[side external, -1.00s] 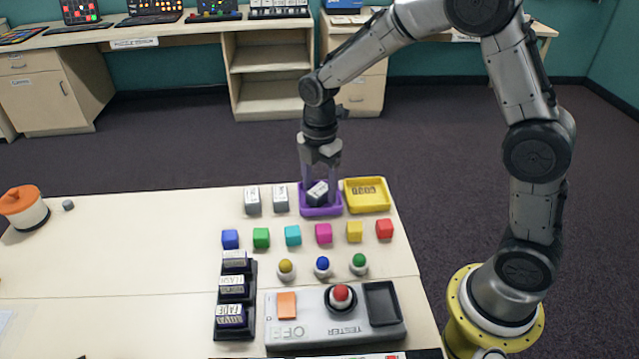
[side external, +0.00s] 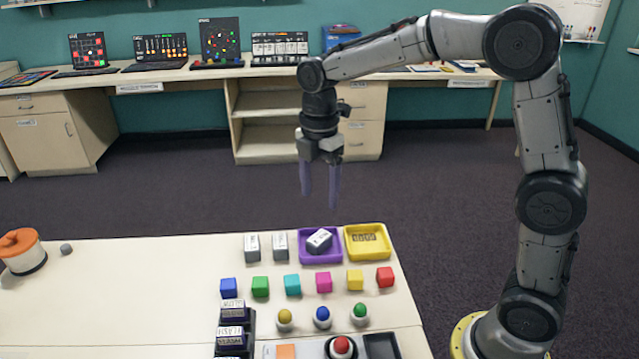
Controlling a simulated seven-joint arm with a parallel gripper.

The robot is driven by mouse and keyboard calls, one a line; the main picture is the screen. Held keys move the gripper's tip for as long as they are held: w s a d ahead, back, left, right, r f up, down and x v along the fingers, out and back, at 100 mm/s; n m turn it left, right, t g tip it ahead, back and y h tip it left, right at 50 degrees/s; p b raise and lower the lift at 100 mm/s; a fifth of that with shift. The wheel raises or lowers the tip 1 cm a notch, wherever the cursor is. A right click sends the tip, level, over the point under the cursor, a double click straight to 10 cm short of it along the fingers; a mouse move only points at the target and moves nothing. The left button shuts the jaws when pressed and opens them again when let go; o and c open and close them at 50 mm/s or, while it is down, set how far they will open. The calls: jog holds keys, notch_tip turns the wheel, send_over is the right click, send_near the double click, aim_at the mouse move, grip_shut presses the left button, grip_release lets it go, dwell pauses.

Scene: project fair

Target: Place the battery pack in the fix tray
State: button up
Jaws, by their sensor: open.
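A small grey and white block with a dark side, which looks like a battery pack (side external: 319,240), lies tilted inside a purple tray (side external: 305,259) at the far edge of the table. A yellow tray (side external: 381,253) with printed lettering stands right beside it; I cannot read either tray's label for certain. Two similar grey and white blocks (side external: 252,247) (side external: 280,246) stand upright left of the purple tray. My gripper (side external: 320,198) is open and empty, pointing down above the purple tray and clear of it.
A row of coloured cubes (side external: 292,285) lies in front of the trays, with several coloured knobs (side external: 322,317) nearer. A black rack (side external: 230,340) and the tester with a red button (side external: 341,347) are at the front. An orange-lidded pot (side external: 22,251) stands left; the table's left middle is clear.

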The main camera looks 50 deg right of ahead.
jog(key=s+d+r+m+t, duration=0.1)
jog(key=s+r+m+t, duration=0.15)
jog(key=s+m, duration=0.35)
jog(key=s+r+m+t, duration=0.1)
jog(key=s+r+m, duration=0.25)
jog(key=s, duration=0.35)
jog(key=s+f+m+t, duration=0.2)
jog(key=s+f+m, duration=0.1)
jog(key=s+m, duration=0.5)
jog(key=shift+s+d, duration=0.3)
jog(key=shift+s, duration=0.9)
